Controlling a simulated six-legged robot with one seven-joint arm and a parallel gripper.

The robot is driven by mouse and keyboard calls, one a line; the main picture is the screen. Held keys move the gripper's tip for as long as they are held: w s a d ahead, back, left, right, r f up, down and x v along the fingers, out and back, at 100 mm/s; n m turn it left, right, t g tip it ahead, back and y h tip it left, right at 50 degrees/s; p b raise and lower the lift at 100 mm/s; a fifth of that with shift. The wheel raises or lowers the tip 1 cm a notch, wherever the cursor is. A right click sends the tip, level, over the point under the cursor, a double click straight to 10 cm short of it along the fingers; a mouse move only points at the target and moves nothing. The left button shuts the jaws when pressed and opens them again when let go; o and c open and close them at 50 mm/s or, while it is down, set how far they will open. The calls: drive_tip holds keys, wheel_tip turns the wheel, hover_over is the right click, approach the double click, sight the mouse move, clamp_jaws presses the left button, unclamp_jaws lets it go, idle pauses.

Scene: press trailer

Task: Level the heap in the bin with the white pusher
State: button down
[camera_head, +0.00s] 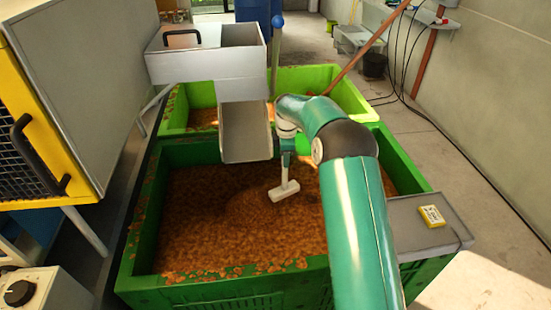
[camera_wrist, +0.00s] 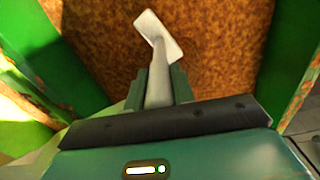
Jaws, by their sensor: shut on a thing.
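The white pusher (camera_head: 285,191) hangs below my gripper (camera_head: 285,150), its block-shaped head over the brown heap (camera_head: 256,208). In the wrist view my gripper (camera_wrist: 159,88) is shut on the pusher's handle, and the pusher's head (camera_wrist: 160,38) points away over the brown material. The near green bin (camera_head: 143,235) holds the brown crumbly material, which rises slightly around the middle. I cannot tell if the pusher's head touches the surface. My arm hides part of the bin's right side.
A metal chute (camera_head: 245,132) reaches over the bin's back edge. A brighter green bin (camera_head: 345,90) stands behind. A yellow-framed machine (camera_head: 60,110) stands at the left.

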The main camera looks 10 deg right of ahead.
drive_tip(key=d+r, duration=0.4)
drive_tip(key=r, duration=0.4)
drive_tip(key=shift+r, duration=0.35)
drive_tip(key=shift+a+f, duration=0.1)
idle(1.2)
drive_tip(key=s+a+f+m, duration=0.3)
drive_tip(key=s+f+m, duration=0.8)
drive_tip(key=m, duration=0.6)
drive_tip(key=shift+f, duration=0.55)
